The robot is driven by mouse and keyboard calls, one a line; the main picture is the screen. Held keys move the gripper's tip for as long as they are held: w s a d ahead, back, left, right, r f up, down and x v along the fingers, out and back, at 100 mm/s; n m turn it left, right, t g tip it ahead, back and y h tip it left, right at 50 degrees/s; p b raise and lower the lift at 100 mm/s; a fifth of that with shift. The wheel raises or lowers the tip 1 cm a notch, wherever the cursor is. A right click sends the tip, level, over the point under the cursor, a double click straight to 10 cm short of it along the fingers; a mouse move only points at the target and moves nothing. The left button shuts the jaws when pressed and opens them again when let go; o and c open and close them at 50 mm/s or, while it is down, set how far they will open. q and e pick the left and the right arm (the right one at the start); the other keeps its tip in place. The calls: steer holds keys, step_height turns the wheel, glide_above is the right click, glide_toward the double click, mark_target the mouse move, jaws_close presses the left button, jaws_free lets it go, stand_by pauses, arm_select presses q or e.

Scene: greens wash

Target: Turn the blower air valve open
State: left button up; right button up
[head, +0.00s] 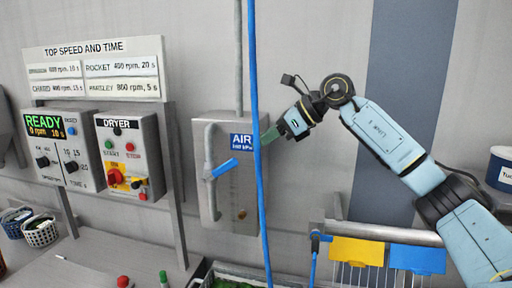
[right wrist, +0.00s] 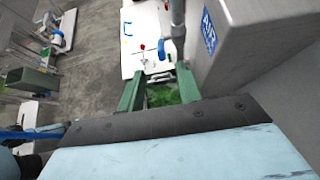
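The blower air valve is a blue lever (head: 221,169) on a grey pipe in front of a grey wall box (head: 232,200) with a blue AIR label (head: 241,141). The lever slants, its right end higher. My right gripper (head: 268,136) is to the right of and above the lever, by the label, apart from it. In the right wrist view, its two green fingers (right wrist: 160,69) are spread with nothing gripped between them. A blue piece that looks like the lever (right wrist: 163,49) shows beyond the fingertips. The left gripper is not in view.
A blue vertical hose (head: 257,90) hangs in front of the box's right part, close to my right gripper. Left of the box are the dryer panel (head: 132,180) and the READY display (head: 46,125). Yellow (head: 357,251) and blue plates hang at the lower right.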

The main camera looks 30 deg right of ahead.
mark_target(225, 172)
steer(key=shift+c, duration=0.4)
